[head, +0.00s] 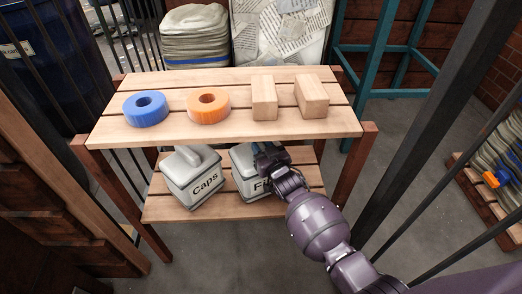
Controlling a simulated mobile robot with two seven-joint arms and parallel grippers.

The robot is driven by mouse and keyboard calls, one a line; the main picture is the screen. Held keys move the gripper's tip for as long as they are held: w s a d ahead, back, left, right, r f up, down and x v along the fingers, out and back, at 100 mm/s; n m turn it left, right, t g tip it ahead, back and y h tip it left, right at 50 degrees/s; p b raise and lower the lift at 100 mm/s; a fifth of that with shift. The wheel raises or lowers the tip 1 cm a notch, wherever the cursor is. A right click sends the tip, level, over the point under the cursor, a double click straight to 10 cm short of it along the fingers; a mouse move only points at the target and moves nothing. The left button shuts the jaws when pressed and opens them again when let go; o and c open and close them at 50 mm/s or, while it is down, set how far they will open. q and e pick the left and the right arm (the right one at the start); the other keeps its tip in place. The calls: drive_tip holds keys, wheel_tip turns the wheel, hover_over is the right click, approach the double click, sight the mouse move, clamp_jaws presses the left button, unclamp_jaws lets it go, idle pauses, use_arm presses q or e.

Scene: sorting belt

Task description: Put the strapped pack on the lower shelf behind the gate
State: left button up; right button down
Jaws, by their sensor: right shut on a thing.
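A two-level wooden shelf unit stands in front of me. On its lower shelf (232,210) is a grey-white pack lettered "Caps" (198,182), with a strap-like loop on top, slightly tilted. To its right is a similar pack (243,177) whose label is partly covered, with only "F" and part of a letter showing. My right gripper (268,160) reaches in under the upper shelf and is shut on this right-hand pack at its top; its fingertips are partly hidden. The pack is at the lower shelf; I cannot tell whether it bears fully on the boards. My left gripper is out of view.
The upper shelf (230,130) carries a blue ring (145,109), an orange ring (208,106) and two wooden blocks (264,97). Dark bars (417,115) stand close on the right. Stacked sacks (195,38) stand behind.

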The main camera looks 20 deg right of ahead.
drive_tip(key=shift+f, duration=0.75)
drive_tip(key=shift+r, duration=0.25)
drive_tip(key=shift+f, duration=0.2)
drive_tip(key=c, duration=0.8)
unclamp_jaws()
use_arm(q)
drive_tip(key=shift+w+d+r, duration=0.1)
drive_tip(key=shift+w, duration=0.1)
